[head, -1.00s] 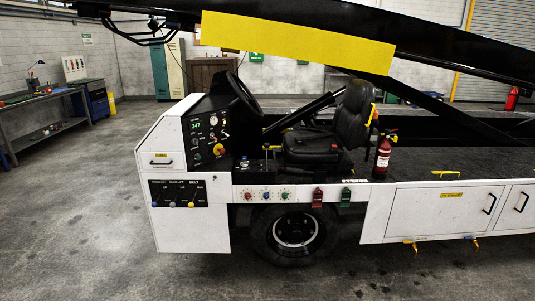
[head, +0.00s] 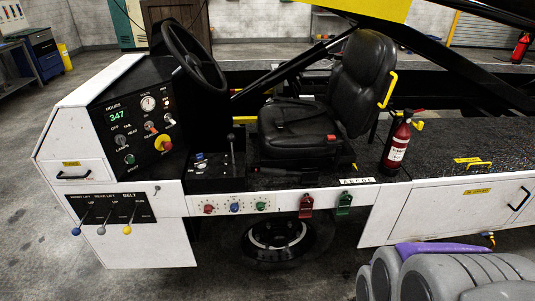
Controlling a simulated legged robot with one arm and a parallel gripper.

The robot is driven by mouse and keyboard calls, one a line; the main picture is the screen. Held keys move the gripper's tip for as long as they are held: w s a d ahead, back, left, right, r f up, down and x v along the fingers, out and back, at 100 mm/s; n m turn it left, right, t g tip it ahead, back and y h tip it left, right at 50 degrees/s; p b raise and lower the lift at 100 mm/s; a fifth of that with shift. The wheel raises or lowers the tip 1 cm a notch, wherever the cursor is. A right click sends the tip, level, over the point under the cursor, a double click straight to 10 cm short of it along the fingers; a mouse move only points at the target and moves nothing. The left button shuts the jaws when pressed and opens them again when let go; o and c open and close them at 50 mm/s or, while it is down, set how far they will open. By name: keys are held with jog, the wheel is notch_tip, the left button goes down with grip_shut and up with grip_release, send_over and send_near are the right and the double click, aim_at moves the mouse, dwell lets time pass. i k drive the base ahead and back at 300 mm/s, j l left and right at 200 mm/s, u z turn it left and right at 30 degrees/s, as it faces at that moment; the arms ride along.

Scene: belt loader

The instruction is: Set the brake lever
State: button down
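An upright black lever (head: 231,150) with a dark knob stands on the small black console (head: 215,176) between the dashboard and the driver's seat. No brake label on it is readable. Three levers with blue, grey and yellow knobs hang from the black panel (head: 110,208) on the white front side; its readable labels name lifts and belt. Grey rounded parts with a purple piece at the lower right are my own arm, apart from the console. My gripper's fingers cannot be made out.
The steering wheel (head: 187,55) and dashboard (head: 136,128) stand left of the console, the black seat (head: 335,95) right of it. A fire extinguisher (head: 397,143) stands on the deck beyond the seat. Open floor (head: 285,282) lies in front of the loader.

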aim_at(263, 171)
jog(key=i+l+u, duration=0.35)
jog(key=i+l, duration=0.3)
jog(key=i, duration=0.1)
